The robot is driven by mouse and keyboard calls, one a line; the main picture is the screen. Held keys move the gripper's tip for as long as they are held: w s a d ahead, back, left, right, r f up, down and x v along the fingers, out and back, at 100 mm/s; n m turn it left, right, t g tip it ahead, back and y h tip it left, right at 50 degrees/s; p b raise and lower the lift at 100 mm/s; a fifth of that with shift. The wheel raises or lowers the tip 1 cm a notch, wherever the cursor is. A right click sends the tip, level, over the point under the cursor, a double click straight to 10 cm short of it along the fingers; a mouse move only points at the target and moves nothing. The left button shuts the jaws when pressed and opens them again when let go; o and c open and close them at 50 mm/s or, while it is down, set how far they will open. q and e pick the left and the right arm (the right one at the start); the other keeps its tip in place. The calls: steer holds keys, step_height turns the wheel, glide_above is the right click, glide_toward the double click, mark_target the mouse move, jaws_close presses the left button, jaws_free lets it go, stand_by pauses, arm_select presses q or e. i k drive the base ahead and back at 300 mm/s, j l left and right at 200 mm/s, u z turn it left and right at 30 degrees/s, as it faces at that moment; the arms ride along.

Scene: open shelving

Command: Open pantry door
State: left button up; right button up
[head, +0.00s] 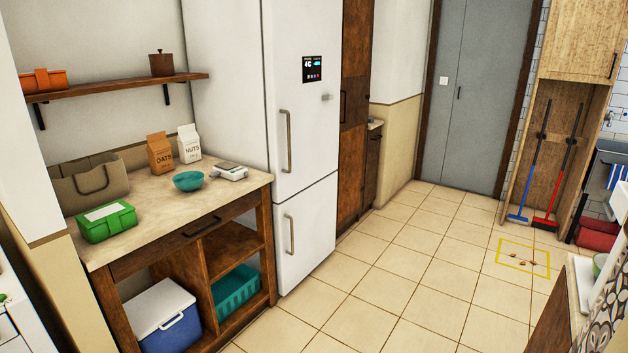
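A grey double door (478,110) in a dark brown frame stands shut at the back, with a small dark handle near its centre seam. A tall brown wooden cabinet (354,60) beside the fridge is also shut and has a dark vertical handle (343,106). I cannot tell from the picture which one is the pantry door. Neither of my grippers is in view.
A white fridge (300,130) stands left of the brown cabinet. A wooden table (140,222) holds a green box, bags and a bowl. Tiled floor (410,235) is open toward the grey door. Brooms (550,175) and a yellow-marked patch with crumbs (522,259) are right.

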mark_target(357, 24)
steer(key=i+z, duration=0.15)
steer(key=i, duration=0.3)
steer(key=i+j+z, duration=0.1)
steer(key=i, duration=0.35)
steer(key=i+j+z, duration=0.15)
steer(key=i, duration=0.35)
steer(key=i+j+z, duration=0.15)
steer(key=i, duration=0.3)
